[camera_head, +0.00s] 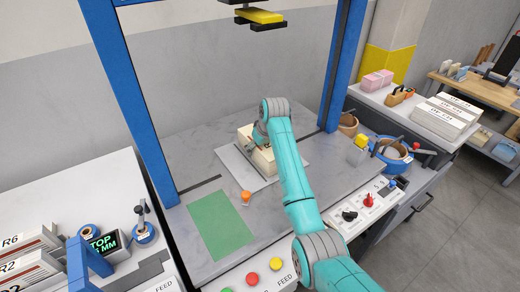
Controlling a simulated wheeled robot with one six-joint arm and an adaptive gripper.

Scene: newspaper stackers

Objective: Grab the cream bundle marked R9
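A cream bundle (264,162) sits on a light grey plate (235,162) in the middle of the grey worktable, under the blue frame. My teal arm covers its right part, and I cannot read a mark on it. My gripper (259,141) is at the top of this bundle, largely hidden by the arm's end. I cannot tell whether its fingers are open or shut, or whether they touch the bundle.
Bundles marked R6 (22,243) and R2 (22,270) lie at the left. A green mat (220,223) and a small orange item (246,197) are in front of the plate. Blue posts (128,95) flank the worktable. More cream stacks (446,115) stand at the right.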

